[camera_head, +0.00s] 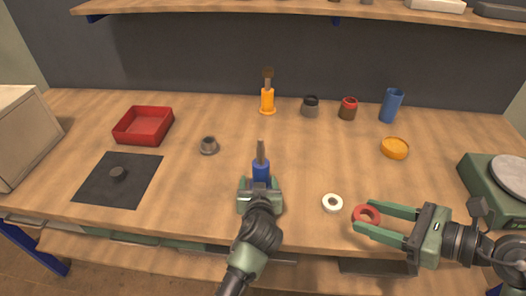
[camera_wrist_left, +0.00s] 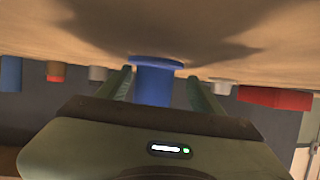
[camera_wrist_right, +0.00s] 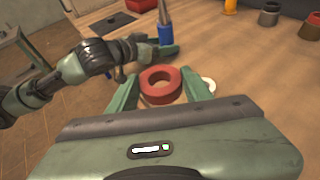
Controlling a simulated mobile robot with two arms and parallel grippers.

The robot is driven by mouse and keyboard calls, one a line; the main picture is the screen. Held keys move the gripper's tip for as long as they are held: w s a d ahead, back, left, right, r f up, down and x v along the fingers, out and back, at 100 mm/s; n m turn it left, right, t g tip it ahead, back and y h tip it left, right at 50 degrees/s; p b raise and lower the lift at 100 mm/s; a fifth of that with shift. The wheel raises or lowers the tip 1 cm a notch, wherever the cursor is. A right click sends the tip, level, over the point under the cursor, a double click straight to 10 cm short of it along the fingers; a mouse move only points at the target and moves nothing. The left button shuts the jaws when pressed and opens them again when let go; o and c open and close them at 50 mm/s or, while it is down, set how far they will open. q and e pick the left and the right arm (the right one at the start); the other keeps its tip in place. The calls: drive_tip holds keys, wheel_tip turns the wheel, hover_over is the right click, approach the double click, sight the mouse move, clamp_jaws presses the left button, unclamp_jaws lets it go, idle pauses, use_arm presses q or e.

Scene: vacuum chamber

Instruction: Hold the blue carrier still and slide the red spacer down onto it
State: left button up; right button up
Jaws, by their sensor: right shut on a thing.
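The blue carrier (camera_head: 261,170) stands upright on the table with a narrow grey-brown post rising from it. In the left wrist view its blue body and wide base flange (camera_wrist_left: 157,64) show between my left fingers. My left gripper (camera_wrist_left: 160,88) is open around the carrier, with a visible gap on each side. The red spacer (camera_head: 359,217), a thick ring, is at the fingertips of my right gripper (camera_head: 370,220), to the right of the carrier. My right gripper is shut on the spacer, and its hole shows in the right wrist view (camera_wrist_right: 160,97).
A white ring (camera_head: 325,205) lies between the carrier and my right gripper. A grey flanged part (camera_head: 208,146) and a red tray (camera_head: 143,125) are to the left. An orange stand (camera_head: 267,100) is behind, and an orange dish (camera_head: 394,149) to the right.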

use_arm(q)
drive_tip(key=shift+s+d+r, duration=0.1)
drive_tip(key=shift+s+d, duration=0.15)
drive_tip(key=shift+d, duration=0.65)
drive_tip(key=shift+a+v, duration=0.2)
drive_tip(key=shift+v, duration=1.05)
drive_tip(key=shift+a+v, duration=0.2)
drive_tip(key=shift+v, duration=1.05)
drive_tip(key=shift+a+v, duration=0.2)
drive_tip(key=shift+v, duration=1.05)
drive_tip(key=shift+w+f, duration=0.25)
drive_tip(key=shift+w, duration=0.1)
drive_tip(key=w, duration=0.4)
drive_tip(key=w+f, duration=0.1)
drive_tip(key=w, duration=0.1)
drive_tip(key=shift+w+a+p, duration=0.1)
drive_tip(key=shift+w+p, duration=0.2)
drive_tip(key=shift+p, duration=0.05)
drive_tip(key=shift+a+r, duration=0.1)
drive_tip(key=shift+w, duration=0.3)
